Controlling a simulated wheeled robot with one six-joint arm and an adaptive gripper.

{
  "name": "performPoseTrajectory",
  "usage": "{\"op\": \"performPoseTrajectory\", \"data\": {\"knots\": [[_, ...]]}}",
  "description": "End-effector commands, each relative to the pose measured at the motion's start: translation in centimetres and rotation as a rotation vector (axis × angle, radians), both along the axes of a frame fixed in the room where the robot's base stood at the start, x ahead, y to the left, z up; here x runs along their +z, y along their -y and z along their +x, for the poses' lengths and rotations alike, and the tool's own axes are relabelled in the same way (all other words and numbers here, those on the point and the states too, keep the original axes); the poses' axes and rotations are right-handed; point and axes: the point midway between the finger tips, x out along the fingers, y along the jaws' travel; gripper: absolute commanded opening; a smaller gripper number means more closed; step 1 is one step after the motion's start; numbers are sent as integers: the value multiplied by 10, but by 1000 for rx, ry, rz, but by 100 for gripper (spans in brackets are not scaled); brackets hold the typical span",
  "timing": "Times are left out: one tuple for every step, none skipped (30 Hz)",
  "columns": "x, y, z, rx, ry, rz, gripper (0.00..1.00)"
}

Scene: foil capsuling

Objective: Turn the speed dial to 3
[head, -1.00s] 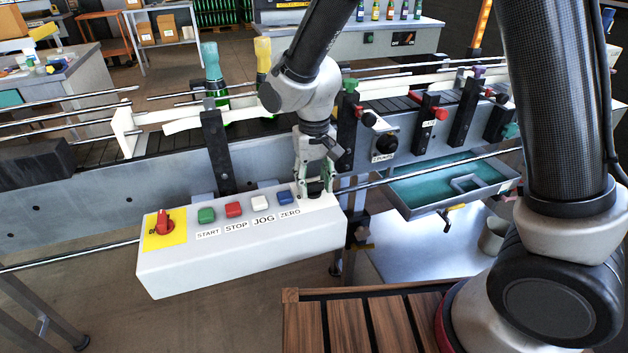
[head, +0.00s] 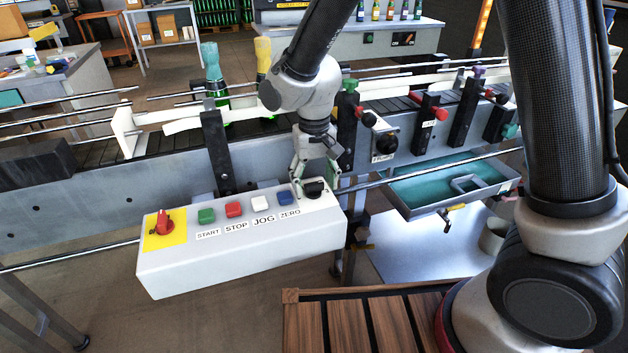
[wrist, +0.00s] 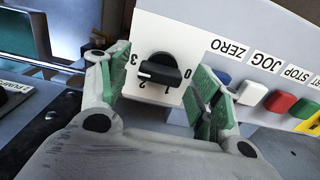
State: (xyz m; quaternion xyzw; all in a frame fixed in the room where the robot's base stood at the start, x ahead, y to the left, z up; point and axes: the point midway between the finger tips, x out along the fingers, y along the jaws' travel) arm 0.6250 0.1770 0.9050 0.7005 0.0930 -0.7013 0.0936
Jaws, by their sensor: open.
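The speed dial is a black knob (head: 314,188) at the right end of the white control box (head: 240,250). In the wrist view the dial (wrist: 160,70) shows a white mark on its left end, pointing between the 3 and the 2, nearer the 3. The 0 and 1 lie on its right and lower right. My gripper (head: 312,178) is open just above the dial. Its green-padded fingers (wrist: 160,76) stand apart on either side of the knob, with visible gaps to it.
Green START (head: 206,215), red STOP (head: 234,209), white JOG (head: 260,202) and blue ZERO (head: 285,197) buttons line the box left of the dial. A red switch (head: 163,222) sits at the far left. The conveyor side (head: 100,195) runs close behind.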

Motion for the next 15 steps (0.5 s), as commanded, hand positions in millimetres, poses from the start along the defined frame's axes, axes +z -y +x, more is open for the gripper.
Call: {"op": "performPoseTrajectory", "data": {"knots": [[6,-1,1,0,3,2,64],[10,-1,1,0,3,3,64],[17,-1,1,0,4,4,64],[23,-1,1,0,5,4,64],[30,-1,1,0,6,6,64],[39,-1,1,0,6,6,64],[46,-1,1,0,5,4,64],[53,-1,1,0,6,6,64],[62,-1,1,0,6,6,64],[69,-1,1,0,6,6,64],[75,-1,1,0,6,6,64],[83,-1,1,0,4,4,64],[89,-1,1,0,5,4,64],[94,-1,1,0,4,4,64],[100,-1,1,0,4,4,64]]}}
